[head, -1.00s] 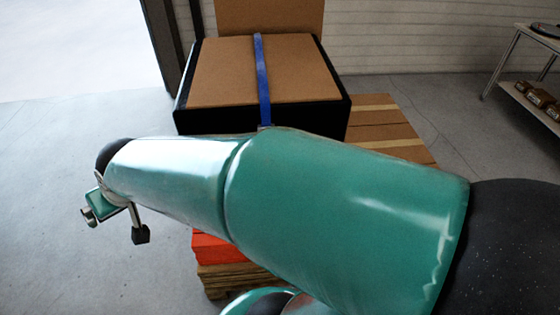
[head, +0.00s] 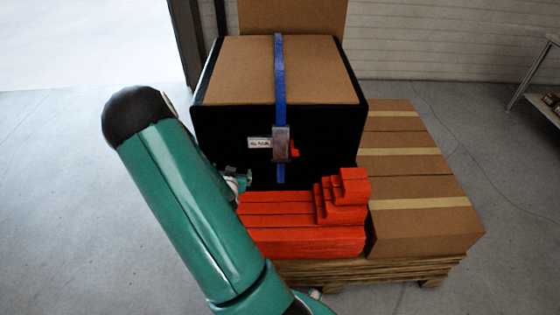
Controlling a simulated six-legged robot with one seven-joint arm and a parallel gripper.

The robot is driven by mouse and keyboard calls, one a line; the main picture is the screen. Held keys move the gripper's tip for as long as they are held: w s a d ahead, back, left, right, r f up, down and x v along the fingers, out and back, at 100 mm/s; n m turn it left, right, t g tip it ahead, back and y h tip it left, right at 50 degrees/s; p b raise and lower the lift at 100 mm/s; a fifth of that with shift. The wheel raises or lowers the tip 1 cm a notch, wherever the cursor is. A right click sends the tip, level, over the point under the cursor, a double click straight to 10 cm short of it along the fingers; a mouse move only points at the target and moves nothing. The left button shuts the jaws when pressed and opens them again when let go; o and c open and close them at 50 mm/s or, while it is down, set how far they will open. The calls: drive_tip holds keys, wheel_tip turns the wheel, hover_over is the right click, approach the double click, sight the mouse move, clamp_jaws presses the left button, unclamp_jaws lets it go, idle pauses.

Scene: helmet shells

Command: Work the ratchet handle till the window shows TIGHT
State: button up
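The ratchet (head: 281,144) is a small grey body on a blue strap (head: 279,80), on the front face of a black-sided box (head: 225,125). A small red part, seemingly its handle (head: 295,148), sticks out at its right side. A white plate with dark lettering (head: 259,142) sits just left of the ratchet; the lettering is too small to read surely. My gripper (head: 240,181) is in front of the box, below and left of the ratchet and apart from it. My arm hides part of it, and its fingers are too small to judge.
Red stepped blocks (head: 342,195) and red slabs (head: 300,240) lie on a wooden pallet (head: 370,272) below the ratchet. Taped cardboard boxes (head: 415,180) stand at the right. Open floor (head: 60,200) lies at the left. A shelf trolley (head: 540,75) stands far right.

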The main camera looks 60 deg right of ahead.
drive_tip(key=s+d+f+h, duration=0.3)
drive_tip(key=s+d+f, duration=0.2)
drive_tip(key=s, duration=0.4)
drive_tip(key=n+t+h, duration=0.2)
approach(281, 162)
drive_tip(key=x, duration=1.1)
drive_tip(key=shift+f, duration=0.1)
drive_tip(key=c, duration=1.1)
drive_tip(key=shift+a+g+y, duration=0.1)
drive_tip(key=shift+g+y, duration=0.2)
